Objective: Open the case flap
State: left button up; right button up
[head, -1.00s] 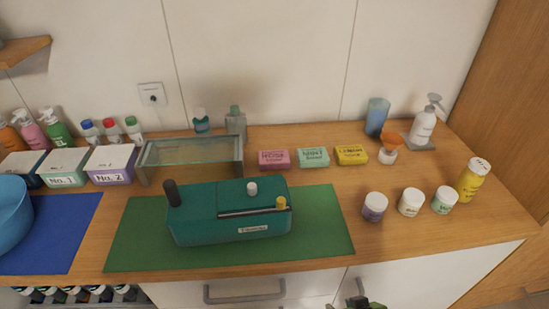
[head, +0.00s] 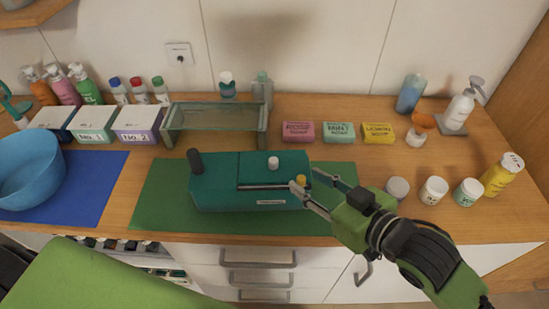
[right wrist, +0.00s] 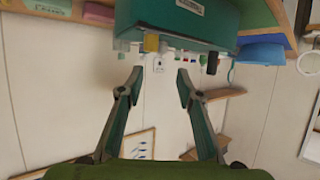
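The teal case (head: 225,190) stands on a green mat (head: 150,205). Its flap (head: 255,167) lies flat and shut on top, with a dark bar along its front edge. My left gripper is out of view.
A glass-topped stand (head: 215,117) is behind the case. Rose, mint and lemon soap boxes (head: 338,132) line up behind right. Small white-lidded jars (head: 433,190) stand right of my right gripper. A blue bowl (head: 30,170) is on the blue mat (head: 95,180) at left.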

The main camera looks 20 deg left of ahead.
aim_at(275, 161)
jog(key=p+x, duration=0.3)
jog(key=x, duration=1.1)
jog(key=shift+s+a+r, duration=0.15)
jog(key=shift+s+r, duration=0.05)
grip_shut()
